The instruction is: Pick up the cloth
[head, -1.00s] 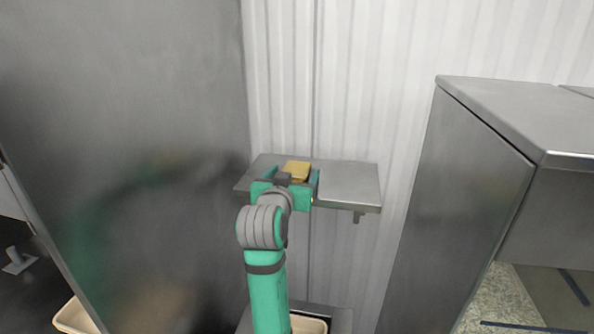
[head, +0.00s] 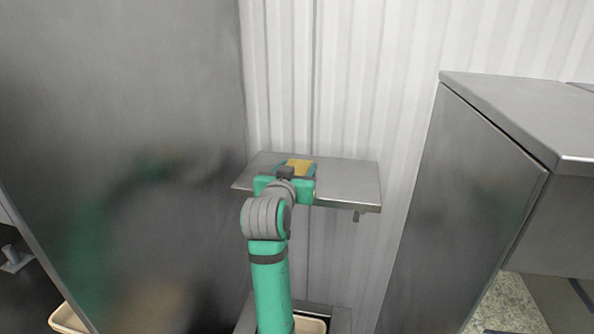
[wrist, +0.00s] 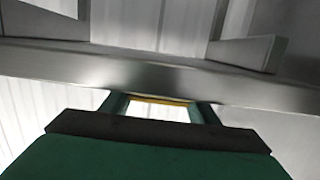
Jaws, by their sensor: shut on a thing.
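The cloth (head: 299,166) is a small yellow folded piece at the metal wall shelf (head: 347,184). My gripper (head: 297,172) is at the shelf, with its green fingers on either side of the cloth, and is shut on it. In the wrist view the fingers (wrist: 160,101) reach forward, with a thin yellow edge of the cloth (wrist: 160,99) between them. Most of the cloth is hidden there. I cannot tell whether the cloth still touches the shelf.
A tall metal cabinet (head: 120,130) stands close on the left. Another metal unit (head: 465,190) stands on the right. A white ribbed wall (head: 400,60) is behind the shelf. The right part of the shelf is bare. A beige tray (head: 312,325) sits low beside my arm.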

